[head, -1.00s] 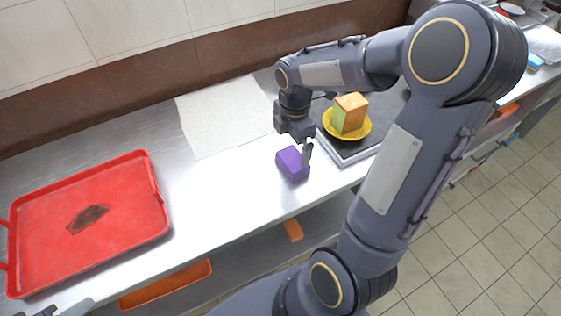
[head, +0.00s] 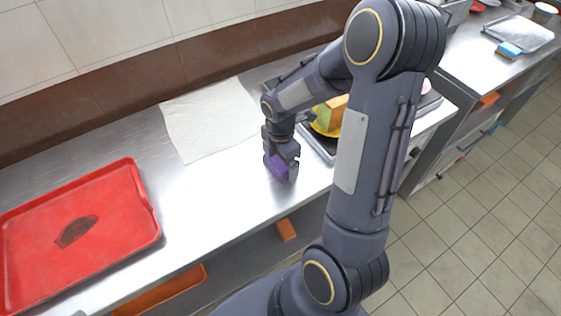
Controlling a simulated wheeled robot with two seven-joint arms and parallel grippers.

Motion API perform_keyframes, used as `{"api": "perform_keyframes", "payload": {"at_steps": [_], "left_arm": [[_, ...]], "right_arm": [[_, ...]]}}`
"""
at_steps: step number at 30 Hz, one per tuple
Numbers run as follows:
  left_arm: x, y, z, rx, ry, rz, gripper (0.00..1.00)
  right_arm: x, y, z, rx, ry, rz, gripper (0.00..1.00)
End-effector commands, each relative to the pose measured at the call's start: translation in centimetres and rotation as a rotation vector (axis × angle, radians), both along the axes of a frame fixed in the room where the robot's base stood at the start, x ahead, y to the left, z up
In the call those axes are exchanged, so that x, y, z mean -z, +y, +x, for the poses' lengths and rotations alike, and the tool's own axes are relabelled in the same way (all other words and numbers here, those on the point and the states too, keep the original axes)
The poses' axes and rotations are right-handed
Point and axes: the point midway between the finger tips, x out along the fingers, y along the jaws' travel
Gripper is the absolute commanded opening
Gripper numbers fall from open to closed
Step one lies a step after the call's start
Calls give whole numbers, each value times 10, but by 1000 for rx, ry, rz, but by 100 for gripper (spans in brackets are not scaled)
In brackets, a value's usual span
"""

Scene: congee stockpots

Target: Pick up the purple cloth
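The purple cloth (head: 275,166) is a small folded block on the steel counter, right of the white sheet. My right gripper (head: 284,170) is down at the cloth, with one dark finger in front of its right side. The gripper body covers the top of the cloth and the other finger is hidden, so I cannot tell whether it is shut on the cloth. The cloth looks to be at counter level. My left gripper is not clearly in view.
A red tray (head: 112,222) with a dark stain lies at the left. A white sheet (head: 208,122) lies flat at the back. Close right of my gripper, a yellow plate (head: 321,129) holds a green-orange block (head: 331,113), partly behind my arm. Bare counter lies between tray and cloth.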

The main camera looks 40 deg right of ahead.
Motion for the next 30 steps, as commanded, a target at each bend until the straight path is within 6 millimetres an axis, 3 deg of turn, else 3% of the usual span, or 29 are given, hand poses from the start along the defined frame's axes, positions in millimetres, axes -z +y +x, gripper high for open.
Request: {"api": "perform_keyframes", "payload": {"at_steps": [1, 7, 19, 24, 30], "left_arm": [[0, 0, 0, 0, 0, 0, 36], [0, 0, 0, 0, 0, 0, 36], [-1, 0, 0, 0, 0, 0, 36], [-4, 0, 0, 0, 0, 0, 36], [-4, 0, 0, 0, 0, 0, 36]], "right_arm": [[0, 0, 0, 0, 0, 0, 87], [0, 0, 0, 0, 0, 0, 63], [-11, 0, 1, 0, -2, 0, 63], [-36, 0, 0, 0, -6, 0, 63], [-82, 7, -40, 1, -10, 0, 63]]}}
